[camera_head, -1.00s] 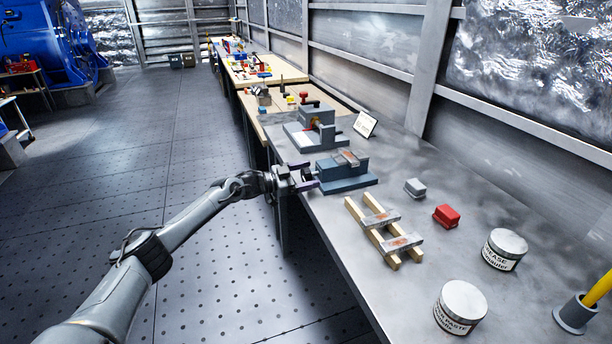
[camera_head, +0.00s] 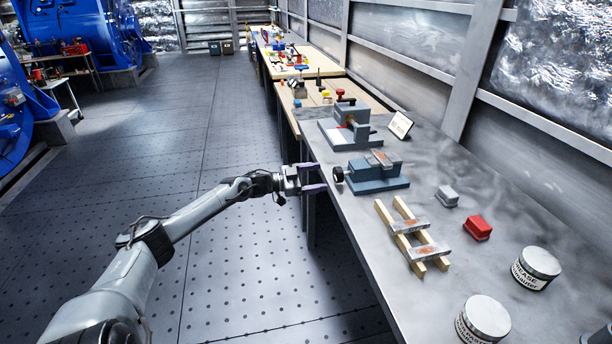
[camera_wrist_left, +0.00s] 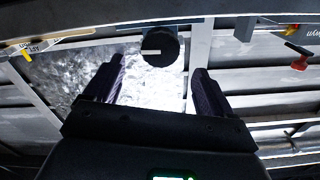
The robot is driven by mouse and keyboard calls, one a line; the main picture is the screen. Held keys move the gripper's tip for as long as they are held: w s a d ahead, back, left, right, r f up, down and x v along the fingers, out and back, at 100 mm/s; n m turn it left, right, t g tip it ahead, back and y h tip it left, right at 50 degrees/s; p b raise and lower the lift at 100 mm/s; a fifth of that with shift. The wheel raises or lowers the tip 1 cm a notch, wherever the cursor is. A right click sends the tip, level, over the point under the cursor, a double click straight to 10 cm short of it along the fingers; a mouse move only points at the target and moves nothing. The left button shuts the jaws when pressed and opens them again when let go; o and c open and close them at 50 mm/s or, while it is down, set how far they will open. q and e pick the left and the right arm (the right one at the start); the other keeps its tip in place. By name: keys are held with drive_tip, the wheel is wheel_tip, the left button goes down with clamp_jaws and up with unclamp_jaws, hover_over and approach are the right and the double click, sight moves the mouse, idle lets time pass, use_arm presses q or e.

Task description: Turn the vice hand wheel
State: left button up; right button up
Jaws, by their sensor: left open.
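The blue-grey vice (camera_head: 378,183) stands on the bench near its left edge, with a metal piece (camera_head: 383,158) at its jaws. Its round black hand wheel (camera_head: 338,174) faces left, towards my left gripper. My left gripper (camera_head: 320,178) is open and empty, just left of the wheel, with a small gap between them. In the left wrist view the wheel (camera_wrist_left: 160,46), with a pale bar mark on it, lies beyond and between the two fingertips of the gripper (camera_wrist_left: 158,70). The wheel is not gripped. My right gripper is not in view.
A grey machine (camera_head: 350,128) and a small sign (camera_head: 400,125) stand behind the vice. Wooden rails (camera_head: 412,240) with metal pieces, a grey block (camera_head: 447,196), a red block (camera_head: 478,228) and labelled tins (camera_head: 535,268) are in front. The floor left of the bench is clear.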

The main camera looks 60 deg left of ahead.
use_arm(q)
drive_tip(key=shift+p+v, duration=0.5)
drive_tip(key=shift+v, duration=1)
